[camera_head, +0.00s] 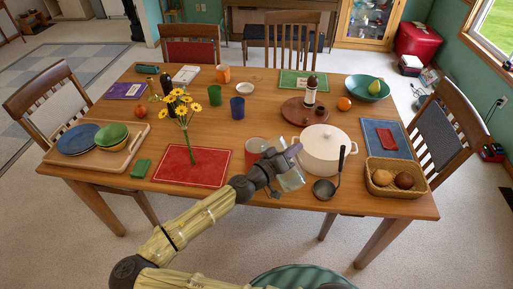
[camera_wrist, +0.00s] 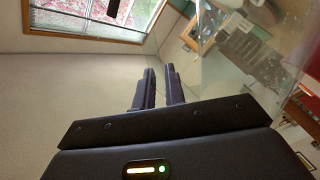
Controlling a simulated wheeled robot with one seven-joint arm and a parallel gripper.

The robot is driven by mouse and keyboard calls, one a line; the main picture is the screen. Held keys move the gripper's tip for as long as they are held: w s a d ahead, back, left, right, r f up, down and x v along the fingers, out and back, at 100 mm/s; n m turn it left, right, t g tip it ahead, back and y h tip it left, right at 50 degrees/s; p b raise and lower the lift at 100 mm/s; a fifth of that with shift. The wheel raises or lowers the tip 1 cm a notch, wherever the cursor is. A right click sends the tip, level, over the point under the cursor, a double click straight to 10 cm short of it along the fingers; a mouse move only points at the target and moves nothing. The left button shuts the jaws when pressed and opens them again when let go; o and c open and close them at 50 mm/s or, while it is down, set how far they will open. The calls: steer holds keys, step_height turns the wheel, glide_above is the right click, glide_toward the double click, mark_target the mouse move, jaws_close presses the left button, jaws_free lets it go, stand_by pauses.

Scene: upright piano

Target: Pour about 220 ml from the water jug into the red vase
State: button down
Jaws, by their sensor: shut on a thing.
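My gripper (camera_head: 279,160) is at the front edge of the table, shut on the clear water jug (camera_head: 291,178). The jug looks tilted; its water level and any stream cannot be made out. In the wrist view the jug's clear wall (camera_wrist: 285,62) fills the upper right, beside the dark fingers (camera_wrist: 160,88). The red vase (camera_head: 256,147) appears to be the reddish vessel just left of and behind my gripper, partly hidden by it. Its inside cannot be seen.
A white pot (camera_head: 326,152) and a ladle (camera_head: 325,188) stand close on the right. A red placemat (camera_head: 190,168) with yellow flowers (camera_head: 184,108) lies to the left. A bread basket (camera_head: 395,180) is at the right front. Blue and green cups stand farther back.

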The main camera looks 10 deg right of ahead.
mark_target(301, 175)
steer(key=shift+s+d+f+m+b, duration=0.25)
steer(key=shift+f+m+b, duration=0.15)
steer(key=shift+f+b, duration=0.2)
steer(key=shift+s+d+f+m+b, duration=0.1)
steer(key=shift+s+f+m+b, duration=0.15)
steer(key=shift+f+m+b, duration=0.25)
steer(key=shift+m, duration=0.7)
steer(key=f+b, duration=0.1)
steer(key=s+f+b, duration=0.1)
steer(key=d+f+b, duration=0.1)
steer(key=b, duration=0.1)
steer(key=shift+s+f, duration=0.25)
steer(key=shift+s, duration=0.05)
steer(key=shift+s+d+f+m+b, duration=0.25)
steer(key=shift+s+f+m+b, duration=0.15)
steer(key=shift+f+b, duration=0.15)
steer(key=shift+s+d+f+m+b, duration=0.25)
steer(key=shift+f+m+b, duration=0.15)
steer(key=shift+b, duration=0.15)
steer(key=shift+s+d+f+m+b, duration=0.3)
steer(key=shift+s+f+m+b, duration=0.15)
steer(key=shift+f+m+b, duration=0.4)
steer(key=shift+s+d+f+m+b, duration=0.25)
steer(key=shift+s+f+m+b, duration=0.25)
steer(key=shift+b, duration=0.5)
steer(key=shift+s+d+f+m+b, duration=0.35)
steer(key=shift+f+m+b, duration=0.35)
steer(key=shift+m+b, duration=0.2)
steer(key=shift+a, duration=0.1)
